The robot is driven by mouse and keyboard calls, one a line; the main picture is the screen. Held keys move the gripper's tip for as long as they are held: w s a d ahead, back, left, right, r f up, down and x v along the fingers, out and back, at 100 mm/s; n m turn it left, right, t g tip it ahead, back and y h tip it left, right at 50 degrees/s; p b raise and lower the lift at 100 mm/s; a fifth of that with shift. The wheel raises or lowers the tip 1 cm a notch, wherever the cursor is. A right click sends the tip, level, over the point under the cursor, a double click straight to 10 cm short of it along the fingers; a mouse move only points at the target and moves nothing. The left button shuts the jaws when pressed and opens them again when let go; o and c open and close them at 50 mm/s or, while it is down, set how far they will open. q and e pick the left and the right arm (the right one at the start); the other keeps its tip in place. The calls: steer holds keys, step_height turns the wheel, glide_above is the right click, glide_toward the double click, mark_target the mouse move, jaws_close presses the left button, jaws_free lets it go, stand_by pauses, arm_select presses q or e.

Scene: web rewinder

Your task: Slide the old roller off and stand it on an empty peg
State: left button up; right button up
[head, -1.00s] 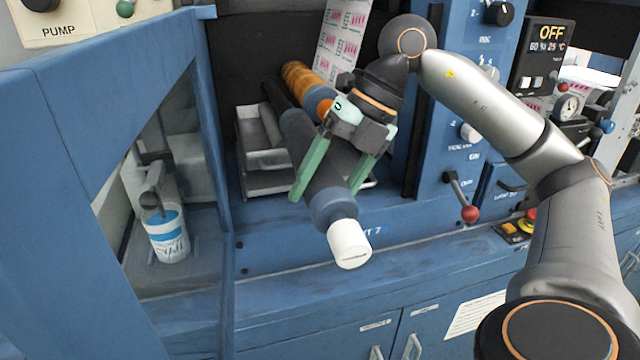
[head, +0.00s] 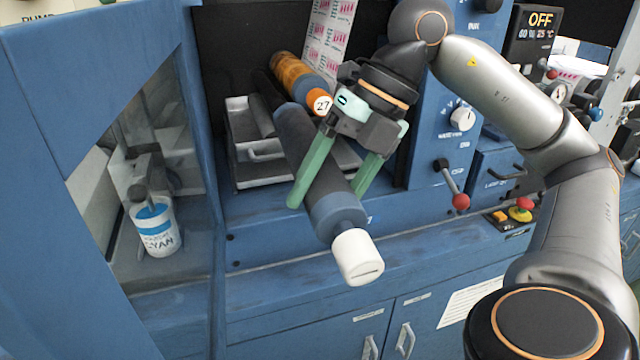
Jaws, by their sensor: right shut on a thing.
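Whether the far end is still on a shaft I cannot tell. An orange roller (head: 297,79) with a tag reading 27 lies behind it. No pegs can be made out. My left gripper is not in view.
A metal tray (head: 241,168) sits in the opening behind the roller. A blue panel (head: 90,90) stands at the left, with a cyan ink container (head: 157,228) behind its window. A red-knobbed lever (head: 460,201) and buttons (head: 508,217) are at the right.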

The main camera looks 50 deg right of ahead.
mark_target(344, 223)
steer(key=shift+s+a+r, duration=0.2)
steer(key=shift+s+a, duration=0.3)
steer(key=shift+s, duration=0.45)
steer(key=shift+s+a+r, duration=0.25)
steer(key=shift+s+a, duration=0.3)
steer(key=shift+s, duration=0.4)
steer(key=shift+s+a+r, duration=0.2)
steer(key=shift+s+a, duration=0.3)
steer(key=shift+s, duration=0.45)
